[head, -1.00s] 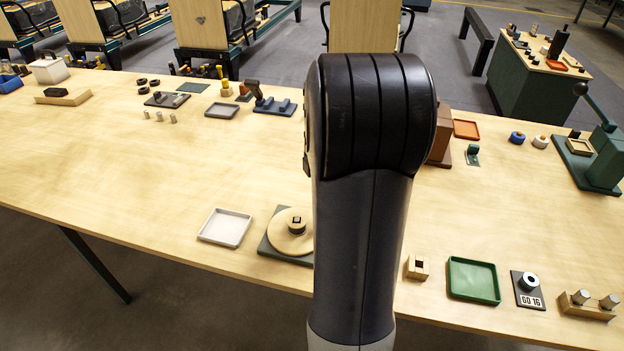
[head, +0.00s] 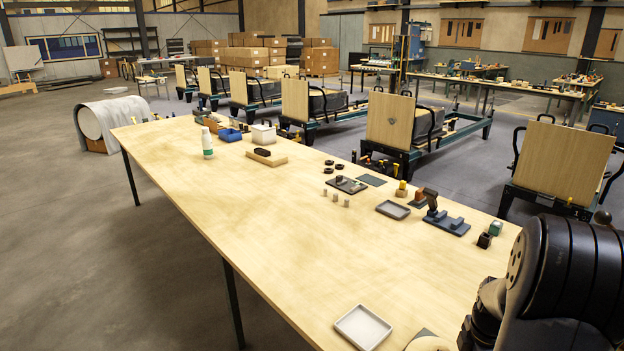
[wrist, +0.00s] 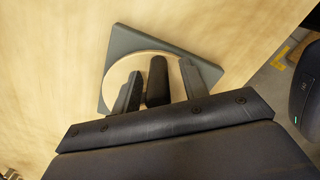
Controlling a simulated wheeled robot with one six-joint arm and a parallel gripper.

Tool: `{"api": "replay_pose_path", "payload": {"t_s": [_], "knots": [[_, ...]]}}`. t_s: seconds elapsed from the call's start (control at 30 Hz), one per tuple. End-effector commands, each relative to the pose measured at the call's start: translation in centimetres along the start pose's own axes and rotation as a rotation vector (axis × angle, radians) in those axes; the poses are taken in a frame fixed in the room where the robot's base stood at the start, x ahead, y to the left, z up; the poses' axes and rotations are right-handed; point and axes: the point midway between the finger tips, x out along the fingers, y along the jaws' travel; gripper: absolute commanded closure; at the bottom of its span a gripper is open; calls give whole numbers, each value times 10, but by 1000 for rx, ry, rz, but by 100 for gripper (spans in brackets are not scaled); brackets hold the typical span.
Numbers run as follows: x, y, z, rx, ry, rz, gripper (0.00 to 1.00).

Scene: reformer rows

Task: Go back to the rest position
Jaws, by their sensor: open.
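My gripper (wrist: 158,92) shows in the wrist view with its two fingers apart. Between the fingers, in the picture, is a dark upright piece (wrist: 156,82). I cannot tell whether the fingers touch it. Behind it lie a round pale wooden disc (wrist: 121,70) and a dark grey square plate (wrist: 127,37) on the table. In the head view my dark arm fills the lower right, and my gripper is out of sight there. Only an edge of the disc (head: 430,344) shows beside the arm.
A long pale wooden table (head: 240,210) runs away to the left, its near middle clear. A white tray (head: 363,327) is near the front edge. A grey tray (head: 393,210), a dark blue fixture (head: 447,222) and a white bottle (head: 207,143) stand farther back. Several reformers line the far side.

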Motion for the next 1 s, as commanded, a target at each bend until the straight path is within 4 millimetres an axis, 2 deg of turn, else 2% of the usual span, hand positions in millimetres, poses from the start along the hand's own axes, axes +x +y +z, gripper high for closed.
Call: {"api": "replay_pose_path", "payload": {"t_s": [0.37,0.57,0.93,0.97,1.0], "knots": [[-3,2,1,-20,0,1,58],[-34,2,1,-18,-2,5,58],[-108,2,1,-18,-2,5,58],[-112,2,1,-18,-2,5,58],[-96,0,0,-18,3,-6,58]]}}
